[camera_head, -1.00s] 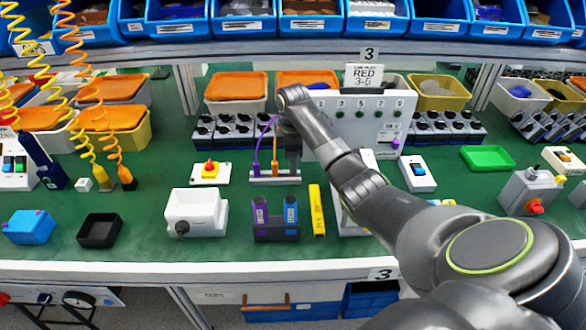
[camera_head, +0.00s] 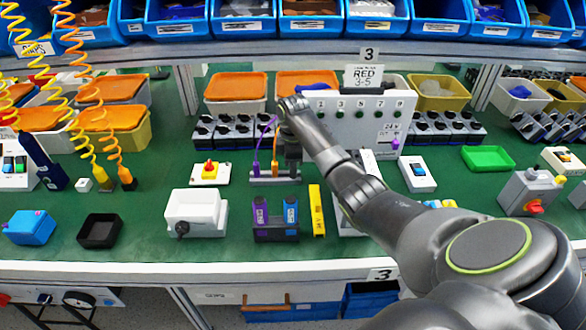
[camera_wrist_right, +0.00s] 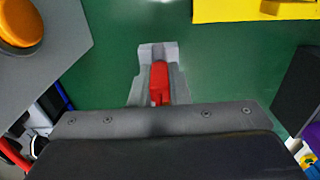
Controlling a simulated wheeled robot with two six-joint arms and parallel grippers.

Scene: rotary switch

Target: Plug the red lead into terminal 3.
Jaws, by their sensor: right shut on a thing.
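My right gripper (camera_head: 292,155) reaches down at the lead rack (camera_head: 262,181), left of the terminal panel. In the right wrist view, its fingers (camera_wrist_right: 158,72) are closed around a red piece (camera_wrist_right: 159,82), which looks like the red lead's plug. The plug is hidden in the head view. I cannot tell whether it is still seated in the rack. The white terminal panel (camera_head: 362,133) has a row of dark sockets with numbers above. Terminal 3 (camera_head: 340,115) is near the left of the row and looks empty. A card (camera_head: 364,76) above reads "RED 3-5". My left gripper is not in view.
Purple (camera_head: 256,160) and orange (camera_head: 275,158) leads stand in the rack beside the gripper. A holder with purple and blue items (camera_head: 276,222), a yellow bar (camera_head: 317,210) and a white box (camera_head: 195,212) stand in front. Black knobbed units flank the panel.

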